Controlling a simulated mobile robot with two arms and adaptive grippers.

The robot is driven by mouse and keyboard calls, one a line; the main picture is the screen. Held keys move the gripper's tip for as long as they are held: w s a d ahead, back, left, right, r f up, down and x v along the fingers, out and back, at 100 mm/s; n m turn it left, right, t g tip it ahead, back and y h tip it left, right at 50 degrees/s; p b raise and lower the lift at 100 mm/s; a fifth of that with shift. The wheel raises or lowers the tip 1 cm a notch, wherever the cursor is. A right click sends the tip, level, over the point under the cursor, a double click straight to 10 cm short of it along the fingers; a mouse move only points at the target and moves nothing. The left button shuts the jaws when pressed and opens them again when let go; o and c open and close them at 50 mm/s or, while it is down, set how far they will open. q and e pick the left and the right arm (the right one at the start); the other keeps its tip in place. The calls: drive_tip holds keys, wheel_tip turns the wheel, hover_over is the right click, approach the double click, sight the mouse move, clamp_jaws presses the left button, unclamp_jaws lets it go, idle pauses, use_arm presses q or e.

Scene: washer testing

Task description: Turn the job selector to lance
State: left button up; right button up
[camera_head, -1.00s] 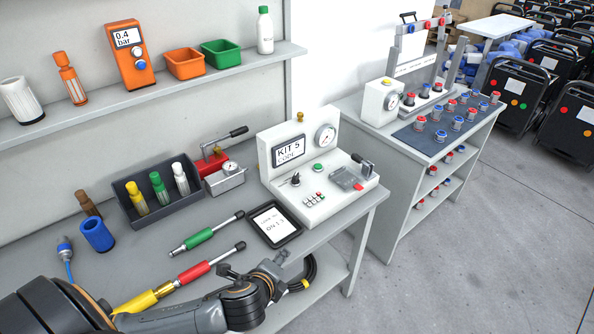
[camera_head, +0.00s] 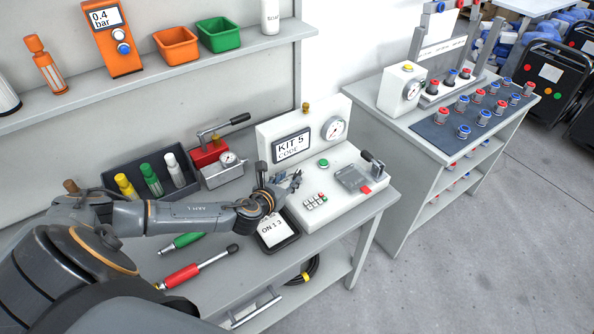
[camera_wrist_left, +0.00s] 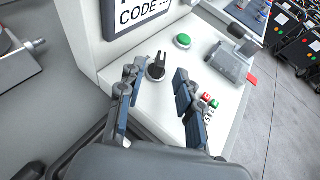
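The white test console (camera_head: 332,207) stands at the right end of the bench, with a screen (camera_head: 291,146) reading "KIT 5 CODE". Its black selector knob (camera_wrist_left: 156,68) shows in the left wrist view on the console's top, below the screen, with its pointer slanting. My left gripper (camera_head: 287,184) is at the left part of the console; in the wrist view the gripper (camera_wrist_left: 157,76) is open, its fingers on either side of the knob. I cannot tell whether they touch it. In the head view the gripper largely hides the knob, and I cannot read its labels.
A tablet (camera_head: 281,237) lies in front. A red-based press with a gauge (camera_head: 217,167) stands left. Bottles in a grey tray (camera_head: 200,182) are near my arm.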

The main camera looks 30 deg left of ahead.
sight(297, 173)
use_arm(q)
drive_tip(key=x, duration=0.4)
drive_tip(key=shift+w+d, duration=0.1)
drive_tip(key=shift+w, duration=0.25)
drive_tip(key=shift+w+f, duration=0.15)
drive_tip(key=shift+w, duration=0.2)
drive_tip(key=shift+w+f, duration=0.15)
drive_tip(key=shift+w, duration=0.1)
drive_tip(key=shift+w+f, duration=0.15)
drive_tip(key=shift+w, duration=0.15)
clamp_jaws()
use_arm(e)
drive_tip(key=shift+t, duration=0.4)
drive_tip(key=w, duration=0.4)
drive_tip(key=shift+w+a+r, duration=0.25)
drive_tip(key=shift+w+r, duration=0.05)
drive_tip(key=shift+w, duration=0.05)
